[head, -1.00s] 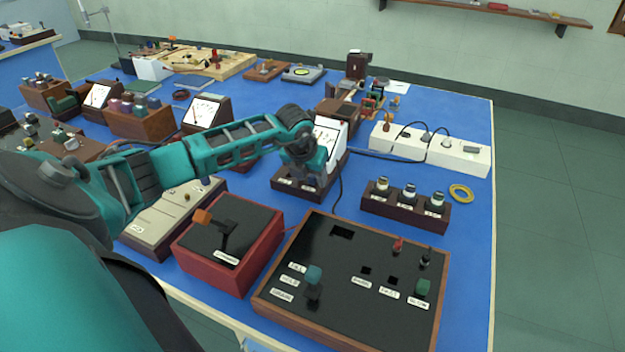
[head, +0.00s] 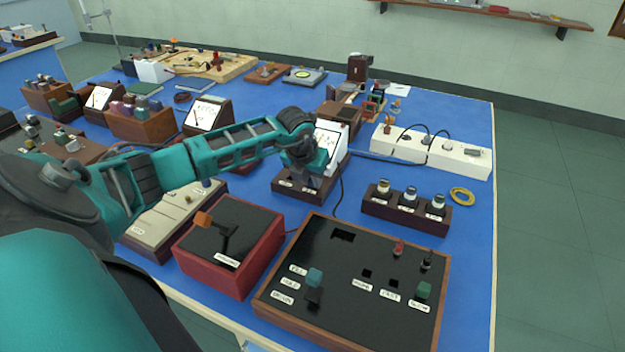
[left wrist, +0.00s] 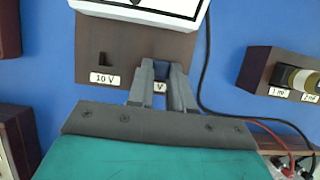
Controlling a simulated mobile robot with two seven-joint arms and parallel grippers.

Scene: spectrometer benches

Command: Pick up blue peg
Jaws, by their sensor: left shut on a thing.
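The blue peg (left wrist: 161,68) shows as a small dark blue piece between the fingers of my left gripper (left wrist: 161,80) in the left wrist view. The fingers are shut on it and hide most of it. It is at the brown base (left wrist: 125,45) of a white-faced meter, just beyond a label ending in V. I cannot tell whether the peg still sits in a hole. In the head view my left gripper (head: 307,178) points down at the front of this base (head: 290,190), and the peg is hidden. My right gripper is not in view.
A dark slot and a "10 V" label (left wrist: 105,79) lie left of the fingers. A black cable (left wrist: 207,70) runs close on the right. A block with three knobs (head: 405,210), a red lever box (head: 230,250) and a black panel (head: 350,285) stand nearby.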

